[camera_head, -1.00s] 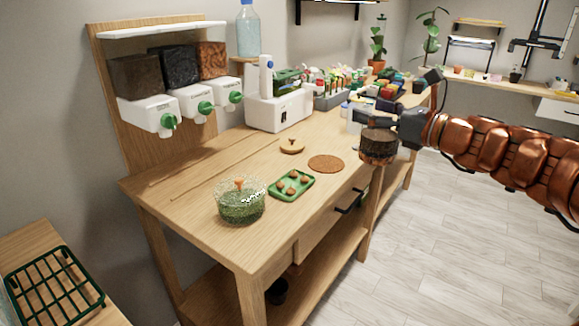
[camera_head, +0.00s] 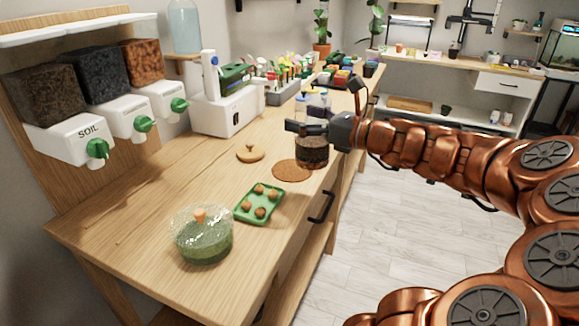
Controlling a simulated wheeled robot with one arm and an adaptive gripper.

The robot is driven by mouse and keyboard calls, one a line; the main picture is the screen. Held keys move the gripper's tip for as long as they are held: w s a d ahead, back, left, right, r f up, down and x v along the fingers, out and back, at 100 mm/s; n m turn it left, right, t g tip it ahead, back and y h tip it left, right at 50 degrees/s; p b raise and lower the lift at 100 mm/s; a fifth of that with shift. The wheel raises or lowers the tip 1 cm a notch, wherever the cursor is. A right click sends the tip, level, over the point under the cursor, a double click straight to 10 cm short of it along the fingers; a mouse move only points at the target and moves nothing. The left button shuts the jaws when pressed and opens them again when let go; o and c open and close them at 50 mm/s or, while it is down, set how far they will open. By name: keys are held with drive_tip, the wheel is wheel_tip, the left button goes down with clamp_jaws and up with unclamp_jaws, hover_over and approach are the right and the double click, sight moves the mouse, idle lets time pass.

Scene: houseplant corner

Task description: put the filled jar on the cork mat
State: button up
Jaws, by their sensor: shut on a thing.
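My gripper (camera_head: 308,131) is shut on the filled jar (camera_head: 312,153), a glass jar with dark brown layered contents, held upright. The round brown cork mat (camera_head: 287,172) lies flat on the wooden bench near its front edge. In the picture the jar overlaps the mat's back right part. I cannot tell whether its base is over the mat or touching anything. The jar's top is partly hidden by the gripper.
A wooden lid with a knob (camera_head: 250,154) lies left of the mat. A green tray (camera_head: 244,212) with several brown balls and a glass bowl of greenery (camera_head: 203,240) stand nearer. A white machine (camera_head: 228,112) and dispensers (camera_head: 72,138) line the back.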

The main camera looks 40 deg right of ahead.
sight(325, 145)
drive_tip(key=s+f, duration=0.2)
drive_tip(key=shift+s+d+f+p, duration=0.2)
drive_tip(key=shift+s+f+p, duration=0.1)
drive_tip(key=shift+f+p, duration=0.1)
drive_tip(key=shift+s+a+f+t, duration=0.3)
drive_tip(key=shift+s+f, duration=0.25)
drive_tip(key=shift+s, duration=0.15)
drive_tip(key=w+d+f, duration=0.1)
drive_tip(key=w+f, duration=0.1)
drive_tip(key=w, duration=0.5)
drive_tip(key=w+d+f+p, duration=0.1)
drive_tip(key=w+d+f, duration=0.1)
drive_tip(key=w, duration=0.6)
drive_tip(key=shift+w+d+f, duration=0.2)
drive_tip(key=shift+w+f, duration=0.05)
drive_tip(key=shift+f, duration=0.3)
drive_tip(key=o, duration=1.7)
drive_tip(key=shift+f, duration=0.15)
